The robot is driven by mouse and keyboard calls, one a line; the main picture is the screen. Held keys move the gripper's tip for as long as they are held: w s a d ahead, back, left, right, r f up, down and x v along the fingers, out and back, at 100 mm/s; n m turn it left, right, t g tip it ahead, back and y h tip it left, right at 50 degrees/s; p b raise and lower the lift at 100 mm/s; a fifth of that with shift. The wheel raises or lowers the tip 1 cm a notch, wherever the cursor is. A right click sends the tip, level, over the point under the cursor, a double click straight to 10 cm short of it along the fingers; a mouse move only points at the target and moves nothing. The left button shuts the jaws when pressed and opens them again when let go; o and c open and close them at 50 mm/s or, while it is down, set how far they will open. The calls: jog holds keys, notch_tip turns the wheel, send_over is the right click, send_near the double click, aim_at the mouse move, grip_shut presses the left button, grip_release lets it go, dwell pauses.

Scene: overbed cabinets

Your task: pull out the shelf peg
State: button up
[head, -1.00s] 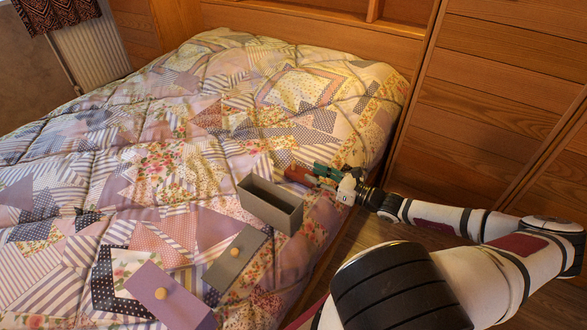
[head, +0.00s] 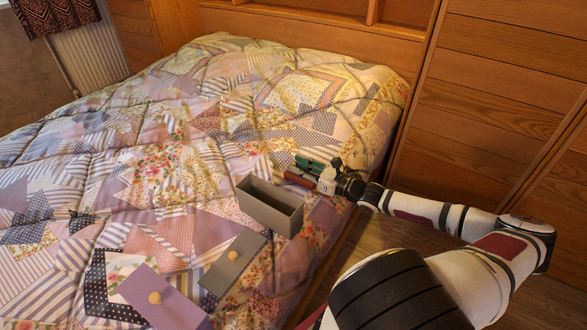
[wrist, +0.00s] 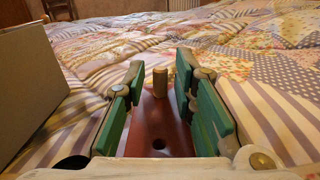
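A short wooden shelf peg (wrist: 160,82) stands upright in a reddish-brown board (wrist: 146,120) in the wrist view. The board has a dark round hole nearer the camera. My gripper (wrist: 161,68) has green-padded fingers spread apart, one on each side of the peg, with visible gaps between them and it. In the head view my gripper (head: 308,171) is low over the bed's right side, next to the grey box, with part of the red board (head: 298,180) showing beside it. The peg is too small or hidden to make out there.
An open grey box (head: 270,212) sits just left of my gripper; its wall (wrist: 30,85) fills the wrist view's left. A grey panel (head: 222,270) and a purple panel (head: 177,308), each with a round wooden knob, lie nearer. The quilted bed (head: 160,130) beyond is clear.

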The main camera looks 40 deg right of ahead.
jog(key=c, duration=0.3)
